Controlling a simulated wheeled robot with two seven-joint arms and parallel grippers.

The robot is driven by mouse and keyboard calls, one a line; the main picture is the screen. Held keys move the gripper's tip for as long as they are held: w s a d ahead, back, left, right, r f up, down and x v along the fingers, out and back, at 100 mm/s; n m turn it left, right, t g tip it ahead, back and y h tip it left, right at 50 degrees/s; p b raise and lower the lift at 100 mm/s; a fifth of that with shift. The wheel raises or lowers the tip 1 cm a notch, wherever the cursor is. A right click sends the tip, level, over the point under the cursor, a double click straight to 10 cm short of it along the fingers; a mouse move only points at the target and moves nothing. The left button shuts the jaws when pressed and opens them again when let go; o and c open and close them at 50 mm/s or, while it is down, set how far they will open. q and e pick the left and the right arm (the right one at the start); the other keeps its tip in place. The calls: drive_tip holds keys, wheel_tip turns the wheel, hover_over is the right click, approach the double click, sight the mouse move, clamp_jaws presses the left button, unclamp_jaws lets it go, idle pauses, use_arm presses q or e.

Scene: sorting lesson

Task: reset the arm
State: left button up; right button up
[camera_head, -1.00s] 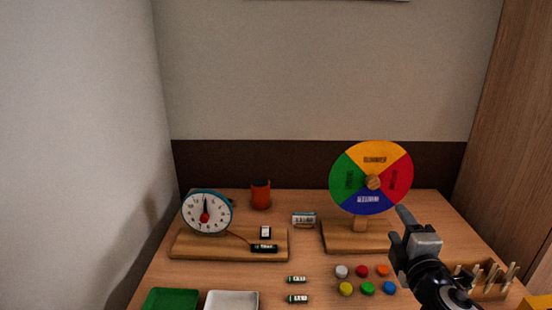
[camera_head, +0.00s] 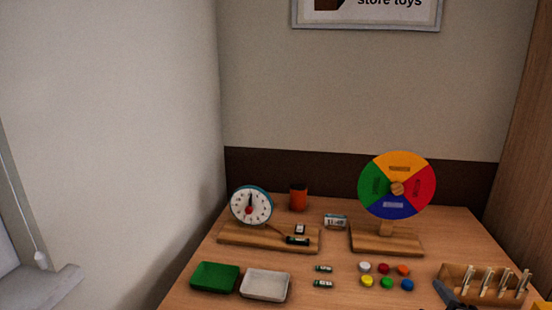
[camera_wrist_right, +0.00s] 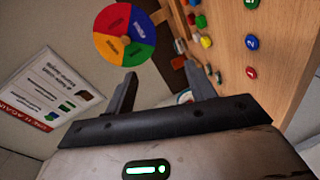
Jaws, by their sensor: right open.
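My right gripper (camera_wrist_right: 160,70) is open, with its two fingers spread apart and nothing between them in the right wrist view. In the head view only a dark sliver, probably of my right arm, shows at the bottom edge. The four-colour wheel (camera_head: 397,186) stands on its wooden base at the back right of the table. It also shows beyond my right gripper in the right wrist view (camera_wrist_right: 124,36). My left gripper is in neither view.
The table (camera_head: 340,297) holds a dial scale (camera_head: 251,205), green tray (camera_head: 215,277), white tray (camera_head: 265,285), orange cup (camera_head: 298,197), batteries (camera_head: 323,284), coloured buttons (camera_head: 387,282) and a wooden rack (camera_head: 453,279). A wall poster (camera_wrist_right: 49,97) shows in the wrist view.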

drive_tip(key=s+a+f+m+g+y, duration=0.5)
drive_tip(key=s+a+f+m, duration=0.5)
drive_tip(key=s+a+f, duration=0.4)
drive_tip(key=s+a+y, duration=0.1)
drive_tip(key=s+a, duration=0.1)
drive_tip(key=a, duration=0.2)
drive_tip(key=shift+s+a+m, duration=0.15)
drive_tip(key=shift+a+m, duration=0.05)
drive_tip(key=shift+m, duration=0.2)
